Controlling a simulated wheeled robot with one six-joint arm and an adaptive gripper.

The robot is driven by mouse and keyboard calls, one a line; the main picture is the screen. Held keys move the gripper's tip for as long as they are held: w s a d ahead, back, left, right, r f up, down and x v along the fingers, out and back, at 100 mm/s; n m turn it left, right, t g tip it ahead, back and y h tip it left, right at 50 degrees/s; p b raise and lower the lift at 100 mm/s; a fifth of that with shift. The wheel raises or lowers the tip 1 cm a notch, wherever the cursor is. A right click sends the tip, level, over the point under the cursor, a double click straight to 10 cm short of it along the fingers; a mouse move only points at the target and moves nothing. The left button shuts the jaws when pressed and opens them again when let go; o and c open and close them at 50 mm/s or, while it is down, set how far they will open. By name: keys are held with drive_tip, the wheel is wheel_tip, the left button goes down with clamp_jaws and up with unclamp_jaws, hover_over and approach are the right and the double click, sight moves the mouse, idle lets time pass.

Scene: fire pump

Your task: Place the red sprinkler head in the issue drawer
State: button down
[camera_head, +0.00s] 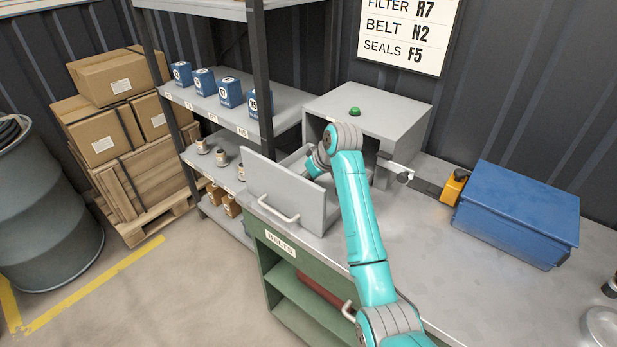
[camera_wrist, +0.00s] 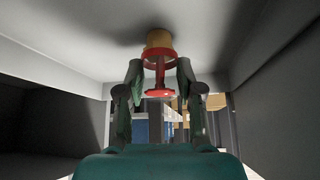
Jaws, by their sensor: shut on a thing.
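The red sprinkler head (camera_wrist: 159,62), with a brass-coloured end, is between the fingers of my gripper (camera_wrist: 160,80) in the wrist view. My gripper is shut on it. Pale and dark walls surround it there; I cannot tell whether its brass end touches the pale surface beside it. In the head view, the grey issue drawer (camera_head: 285,190) stands pulled out from the grey cabinet (camera_head: 372,112), its handled front facing the lower left. My gripper reaches down behind the drawer front, and that front and my arm hide the fingertips and the sprinkler head.
A green button (camera_head: 355,111) tops the cabinet. A blue bin (camera_head: 518,210) and a small yellow item (camera_head: 454,186) are on the bench to the right. Shelves with blue boxes (camera_head: 230,92) stand left of the drawer. Below is a green unit (camera_head: 285,290) labelled "BELTS".

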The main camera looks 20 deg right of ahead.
drive_tip(key=c, duration=0.7)
unclamp_jaws()
drive_tip(key=shift+c, duration=0.2)
drive_tip(key=shift+r, duration=0.1)
drive_tip(key=v, duration=1.2)
drive_tip(key=shift+s+d, duration=0.1)
